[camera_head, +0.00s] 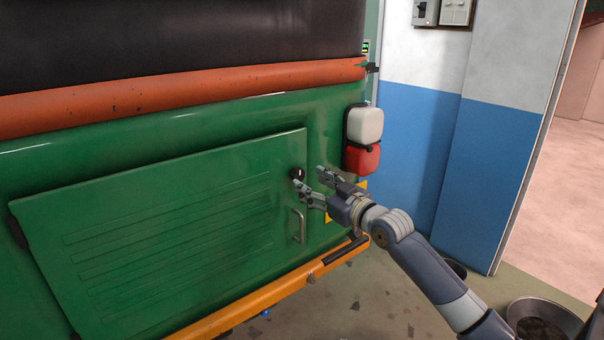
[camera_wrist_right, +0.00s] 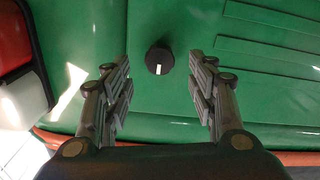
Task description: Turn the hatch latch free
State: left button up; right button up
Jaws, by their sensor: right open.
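The green hatch (camera_head: 180,225) with pressed ribs fills the rear panel of the rickshaw in the head view. The hatch latch (camera_head: 297,173) is a small black round knob near the hatch's upper right corner. In the right wrist view the latch (camera_wrist_right: 159,60) shows a white mark pointing down in the picture. My right gripper (camera_head: 312,180) is open, its fingers to either side of the knob's line and short of it. In the wrist view the right gripper (camera_wrist_right: 160,75) has nothing between its fingertips that it touches. My left gripper is not in view.
A silver handle (camera_head: 298,226) sits below the latch. A white and red lamp (camera_head: 363,137) is on the right corner. An orange bumper (camera_head: 270,290) runs below. A blue and white wall (camera_head: 420,140) stands right; a dark bowl (camera_head: 543,323) is on the floor.

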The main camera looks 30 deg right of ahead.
aim_at(300, 176)
jog(key=shift+w+a+p, duration=0.2)
jog(key=shift+w+p, duration=0.35)
jog(key=shift+w, duration=1.95)
jog(key=shift+c, duration=0.6)
jog(key=c, duration=1)
